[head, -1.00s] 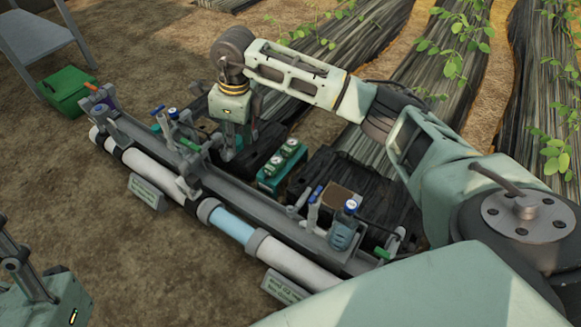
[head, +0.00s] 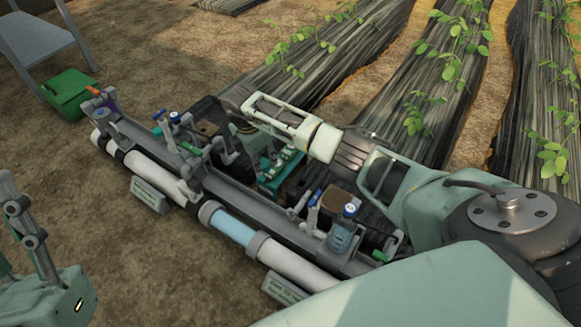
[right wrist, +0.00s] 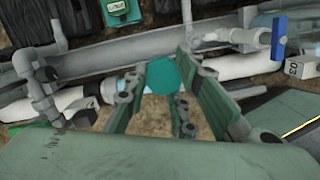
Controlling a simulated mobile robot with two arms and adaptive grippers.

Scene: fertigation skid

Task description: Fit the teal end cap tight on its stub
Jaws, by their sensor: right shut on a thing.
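The teal end cap (right wrist: 162,76) shows as a round teal face between the fingers of my right gripper (right wrist: 161,88) in the right wrist view. The right gripper is shut on it, with grey pipework behind. I cannot pick out the cap's stub with certainty. My left gripper (head: 32,235) is at the lower left of the head view, away from the skid; its finger opening is unclear.
The skid's grey rail (head: 235,195) carries valves and fittings. A white pipe (head: 165,177) with a light-blue section (head: 231,227) runs along its front. A green crate (head: 67,92) sits far left. Bare soil lies in front.

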